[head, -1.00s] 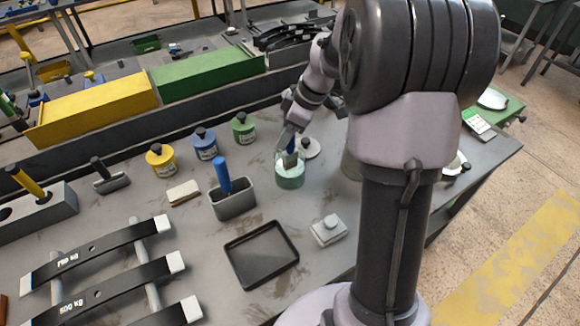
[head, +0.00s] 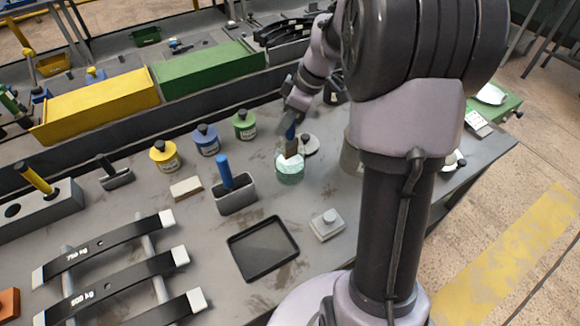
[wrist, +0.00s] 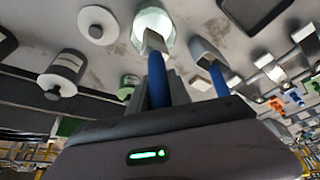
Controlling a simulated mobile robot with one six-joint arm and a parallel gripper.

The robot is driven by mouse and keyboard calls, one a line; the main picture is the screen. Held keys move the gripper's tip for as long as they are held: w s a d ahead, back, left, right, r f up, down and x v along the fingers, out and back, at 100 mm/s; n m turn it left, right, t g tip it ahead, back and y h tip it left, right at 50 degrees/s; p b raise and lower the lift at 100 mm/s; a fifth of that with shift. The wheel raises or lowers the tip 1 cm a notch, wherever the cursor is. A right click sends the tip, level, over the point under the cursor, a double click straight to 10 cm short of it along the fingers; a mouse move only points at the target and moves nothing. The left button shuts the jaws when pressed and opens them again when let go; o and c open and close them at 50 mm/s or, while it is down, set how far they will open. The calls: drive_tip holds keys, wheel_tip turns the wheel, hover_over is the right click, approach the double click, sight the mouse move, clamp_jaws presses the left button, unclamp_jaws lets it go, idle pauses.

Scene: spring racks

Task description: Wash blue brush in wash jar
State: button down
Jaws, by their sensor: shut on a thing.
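My gripper (head: 290,122) is shut on a blue brush (head: 290,132) and holds it bristles down. The brush's brownish bristle end (head: 291,148) is at the mouth of the wash jar (head: 289,175), a pale green open jar. In the wrist view the blue handle (wrist: 157,82) stands between my fingers (wrist: 158,95), with the bristle end against the jar's pale opening (wrist: 153,20). I cannot tell how far the tip is inside.
Another blue-handled tool (head: 223,172) stands in a grey holder (head: 236,203) left of the jar. A round grey lid (head: 309,145) lies beside the jar. Green (head: 244,126), blue (head: 207,142) and yellow (head: 164,157) paint jars stand behind left. A black tray (head: 262,250) lies in front.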

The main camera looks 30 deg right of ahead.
wheel_tip(320, 180, up, 6)
drive_tip(key=p, duration=0.4)
drive_tip(key=shift+r+p, duration=0.15)
drive_tip(key=shift+p, duration=0.25)
